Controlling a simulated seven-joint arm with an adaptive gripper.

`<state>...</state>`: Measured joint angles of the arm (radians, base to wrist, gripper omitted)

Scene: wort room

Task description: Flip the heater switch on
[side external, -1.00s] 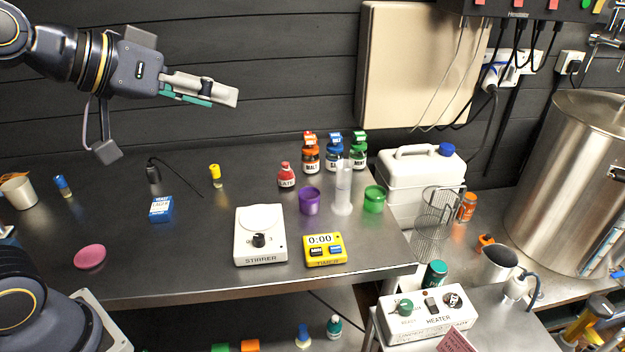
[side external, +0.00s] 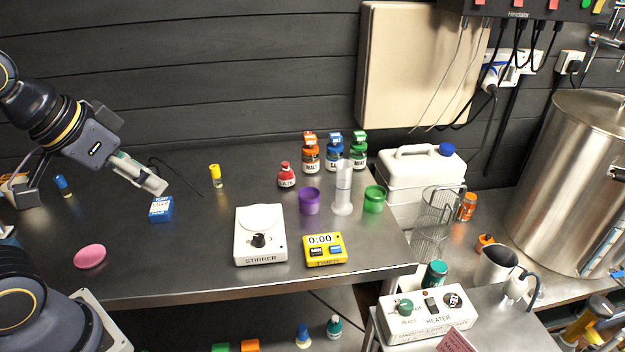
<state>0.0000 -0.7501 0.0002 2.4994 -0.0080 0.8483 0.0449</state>
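The heater box (side external: 428,315) is a white control box on the lower metal stand at the front right. Its black rocker switch (side external: 431,305) sits on the top panel, between a green knob marked ready (side external: 405,307) and a black dial (side external: 453,300). I cannot tell the switch's position at this size. My gripper (side external: 154,184) is at the left, just above and beside the blue yeast box (side external: 161,208), far from the heater. It points down to the right. Its fingers overlap in this view, so whether it is open or shut is unclear.
On the table stand a white stirrer (side external: 260,236), a yellow timer (side external: 325,249), a purple cup (side external: 309,200), a glass cylinder (side external: 343,188) and several bottles.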

